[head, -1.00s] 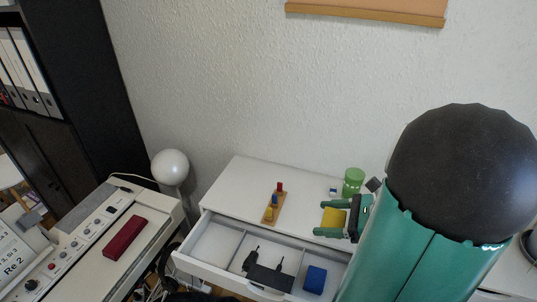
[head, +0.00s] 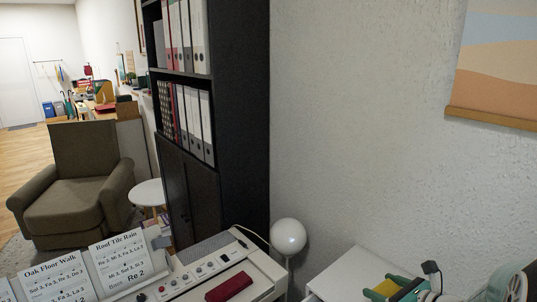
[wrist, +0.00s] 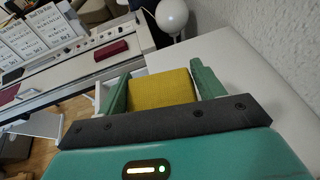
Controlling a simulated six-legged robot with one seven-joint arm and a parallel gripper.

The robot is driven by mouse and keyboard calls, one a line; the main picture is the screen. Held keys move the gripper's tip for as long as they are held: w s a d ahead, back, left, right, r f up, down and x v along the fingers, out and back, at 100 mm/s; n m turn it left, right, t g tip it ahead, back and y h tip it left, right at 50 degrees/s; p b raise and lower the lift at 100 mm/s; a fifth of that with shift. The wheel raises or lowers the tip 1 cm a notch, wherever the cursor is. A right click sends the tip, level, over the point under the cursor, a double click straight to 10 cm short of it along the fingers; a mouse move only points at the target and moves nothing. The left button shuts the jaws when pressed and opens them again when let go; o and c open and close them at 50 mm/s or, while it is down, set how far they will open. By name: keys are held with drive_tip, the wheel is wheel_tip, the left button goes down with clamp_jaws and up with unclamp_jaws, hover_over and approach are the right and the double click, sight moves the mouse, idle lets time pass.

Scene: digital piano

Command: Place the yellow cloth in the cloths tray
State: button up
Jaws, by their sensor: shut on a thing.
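The yellow cloth (head: 386,288) is a thick folded block at the bottom right of the head view. It also fills the middle of the wrist view (wrist: 162,88). My gripper (wrist: 160,84) is shut on it, with a green finger on each side. In the head view my gripper (head: 398,287) shows over the white cabinet top, partly cut off by the lower edge. I cannot make out a cloths tray in either current view.
The white cabinet (head: 350,270) stands against the wall. Left of it are a round white lamp (head: 288,236) and the digital piano (head: 205,268) with a dark red case (head: 229,287) on it. A dark shelf (head: 240,120) and a brown armchair (head: 75,185) stand further left.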

drive_tip(key=w+a+f+m+h, duration=0.1)
drive_tip(key=w+a+f, duration=0.1)
drive_tip(key=w+a, duration=0.2)
drive_tip(key=w+a+f+m+h, duration=0.1)
drive_tip(key=w+a, duration=0.4)
drive_tip(key=a, duration=0.6)
drive_tip(key=shift+a+f+t, duration=0.2)
drive_tip(key=shift+f+t, duration=0.2)
